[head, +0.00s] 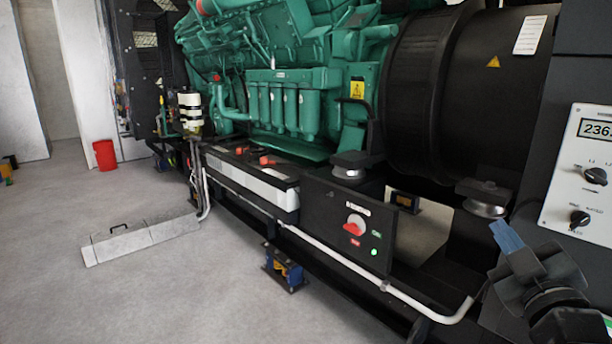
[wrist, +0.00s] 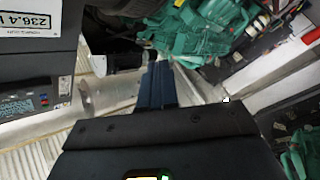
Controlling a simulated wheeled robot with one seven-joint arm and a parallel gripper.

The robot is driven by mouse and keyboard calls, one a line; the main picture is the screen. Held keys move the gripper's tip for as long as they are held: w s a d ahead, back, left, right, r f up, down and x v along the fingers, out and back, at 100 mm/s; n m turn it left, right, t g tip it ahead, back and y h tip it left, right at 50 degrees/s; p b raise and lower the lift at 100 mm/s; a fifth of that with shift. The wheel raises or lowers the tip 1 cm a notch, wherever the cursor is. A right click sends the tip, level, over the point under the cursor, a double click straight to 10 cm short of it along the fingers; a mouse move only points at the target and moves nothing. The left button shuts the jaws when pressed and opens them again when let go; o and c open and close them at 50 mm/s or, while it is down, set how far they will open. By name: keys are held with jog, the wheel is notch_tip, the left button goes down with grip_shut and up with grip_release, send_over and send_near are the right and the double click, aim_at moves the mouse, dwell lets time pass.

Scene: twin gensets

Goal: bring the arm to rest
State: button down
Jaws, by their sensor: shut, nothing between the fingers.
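My gripper (head: 507,236) is at the lower right of the head view, in front of the black base frame and below the panel with dials. Its blue fingers are together and hold nothing. In the wrist view my gripper (wrist: 158,72) points away from the camera, its fingers side by side with no gap. No object touches the fingertips in either view.
A green genset engine (head: 290,100) with a black generator housing (head: 470,90) fills the back. A control box (head: 350,222) with a red switch and a meter panel (head: 585,180) are near my arm.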

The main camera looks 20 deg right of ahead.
jog(key=s+a+f+m+y, duration=0.1)
jog(key=s+a+f+y, duration=0.1)
jog(key=s+a+f, duration=0.5)
jog(key=s+a+f+m+g+y, duration=0.1)
jog(key=s+a, duration=0.3)
jog(key=s, duration=0.4)
jog(key=s+a+f+m+g+y, duration=0.1)
jog(key=s+a+f+y, duration=0.2)
jog(key=s, duration=0.5)
jog(key=s+a+f+g+y, duration=0.1)
jog(key=s+a+f+y, duration=0.1)
jog(key=s+a+f, duration=0.2)
jog(key=s+a, duration=0.3)
jog(key=s, duration=0.1)
jog(key=shift+s+a+f+m+g, duration=0.2)
jog(key=shift+f+m+g, duration=0.1)
jog(key=shift+m, duration=0.1)
dwell(0.7)
